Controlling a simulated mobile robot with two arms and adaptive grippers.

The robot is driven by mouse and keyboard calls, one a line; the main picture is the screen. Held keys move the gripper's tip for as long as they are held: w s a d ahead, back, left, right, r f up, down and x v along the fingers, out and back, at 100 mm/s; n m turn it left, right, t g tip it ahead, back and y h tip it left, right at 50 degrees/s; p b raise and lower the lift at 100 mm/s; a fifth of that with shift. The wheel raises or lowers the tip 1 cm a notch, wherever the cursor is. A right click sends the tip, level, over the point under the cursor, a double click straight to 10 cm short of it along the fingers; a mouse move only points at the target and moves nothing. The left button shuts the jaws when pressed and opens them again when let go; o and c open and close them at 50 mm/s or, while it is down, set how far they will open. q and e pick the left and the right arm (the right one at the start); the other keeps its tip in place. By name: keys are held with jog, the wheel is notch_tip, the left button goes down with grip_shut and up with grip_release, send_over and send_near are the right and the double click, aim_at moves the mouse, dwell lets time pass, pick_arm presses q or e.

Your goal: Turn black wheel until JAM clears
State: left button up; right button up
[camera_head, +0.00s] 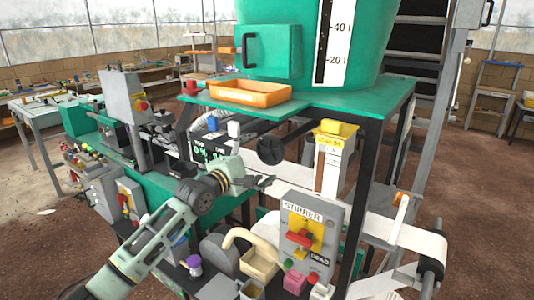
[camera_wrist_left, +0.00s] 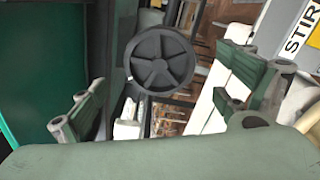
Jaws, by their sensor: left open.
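The black wheel (camera_head: 270,150) is a small round handwheel below the green table top, beside a white paper strip. In the left wrist view the black wheel (camera_wrist_left: 161,62) faces me with its spokes showing, centred beyond the fingers. My left gripper (camera_head: 268,182) is open, just below and in front of the wheel in the head view. Its two fingers (camera_wrist_left: 168,100) stand wide apart in the left wrist view, with nothing between them and apart from the wheel. A dark display (camera_head: 208,150) with green marks is partly hidden; I cannot read JAM on it. My right gripper is not in view.
A grey STIRRER box (camera_head: 308,235) with a red switch stands right of my left gripper. A green tank (camera_head: 340,45) and an orange tray (camera_head: 250,93) are above the wheel. A yellow-topped container (camera_head: 333,155) is close to the wheel's right. Table legs crowd this area.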

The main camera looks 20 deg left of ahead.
pick_arm(q)
jog(key=m, duration=1)
jog(key=shift+r, duration=0.1)
jog(key=m+p, duration=0.2)
jog(key=m, duration=0.5)
jog(key=shift+r, duration=0.15)
jog(key=shift+m, duration=1.1)
jog(key=shift+f+m, duration=0.2)
jog(key=shift+m, duration=0.7)
